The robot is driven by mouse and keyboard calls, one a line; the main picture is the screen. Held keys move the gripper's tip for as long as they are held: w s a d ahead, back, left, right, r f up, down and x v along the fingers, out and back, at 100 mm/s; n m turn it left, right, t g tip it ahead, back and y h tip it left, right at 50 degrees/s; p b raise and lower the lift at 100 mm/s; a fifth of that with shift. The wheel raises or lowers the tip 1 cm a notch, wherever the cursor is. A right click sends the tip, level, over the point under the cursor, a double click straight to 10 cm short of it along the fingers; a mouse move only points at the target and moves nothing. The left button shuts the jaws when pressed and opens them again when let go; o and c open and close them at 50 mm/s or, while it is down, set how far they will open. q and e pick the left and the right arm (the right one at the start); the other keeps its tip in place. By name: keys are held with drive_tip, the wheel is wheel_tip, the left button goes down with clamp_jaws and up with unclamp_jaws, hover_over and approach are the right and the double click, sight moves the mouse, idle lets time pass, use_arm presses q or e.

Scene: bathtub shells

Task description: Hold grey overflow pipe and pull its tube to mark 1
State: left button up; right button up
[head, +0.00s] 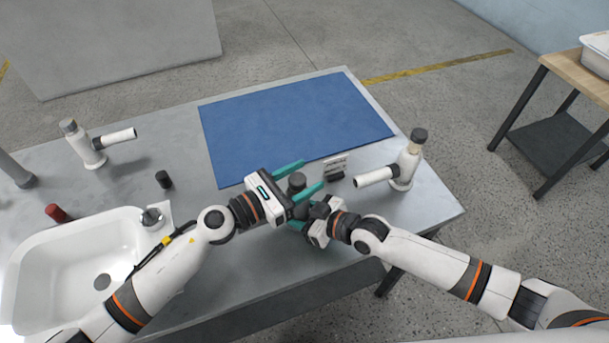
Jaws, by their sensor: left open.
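The grey overflow pipe (297,182) appears as a dark grey upright piece with a round top, standing near the front edge of the table. My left gripper (312,174) is open, with its two teal fingers on either side of the pipe's upper part. I cannot tell whether they touch it. My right gripper (300,226) is low by the pipe's near side; its fingers are mostly hidden, so I cannot tell its state. The tube and its marks are hidden behind the grippers.
White pipes with side tubes stand at left (92,148) and right (404,168). A small sign (336,164) stands just right of the grippers. A blue mat (290,120) lies clear behind. A white basin (60,262), black cap (163,179) and red cap (56,212) are left.

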use_arm(q)
drive_tip(key=shift+w+d, duration=0.15)
drive_tip(key=shift+d, duration=0.15)
clamp_jaws()
drive_tip(key=shift+r, duration=1)
unclamp_jaws()
drive_tip(key=shift+a, duration=0.1)
drive_tip(key=v, duration=1.2)
